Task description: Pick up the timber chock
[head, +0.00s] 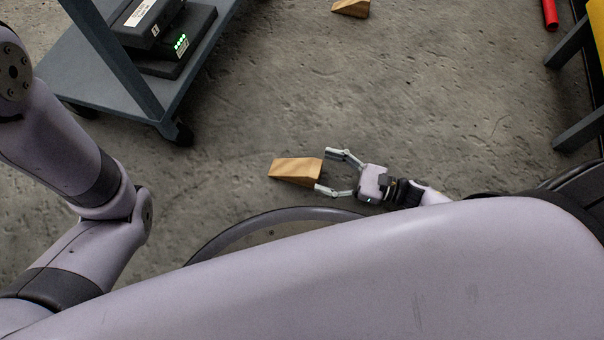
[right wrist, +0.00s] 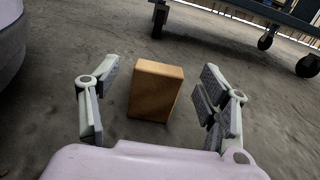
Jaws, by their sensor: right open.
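A timber chock (head: 297,169), a tan wooden wedge, lies on the concrete floor in the middle of the head view. My right gripper (head: 332,171) is open beside its right end, with one finger near the far edge and one near the close edge. In the right wrist view the chock (right wrist: 155,91) stands between and a little ahead of the open fingers of the right gripper (right wrist: 160,95). A gap shows on both sides of it. A second wooden wedge (head: 351,7) lies at the top of the head view. My left arm shows at left, but its gripper is out of view.
A grey wheeled cart (head: 150,95) with black boxes stands at upper left; its castors also show in the right wrist view (right wrist: 308,66). A red cylinder (head: 550,14) and a yellow-and-grey frame (head: 572,45) are at upper right. The floor around the chock is clear.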

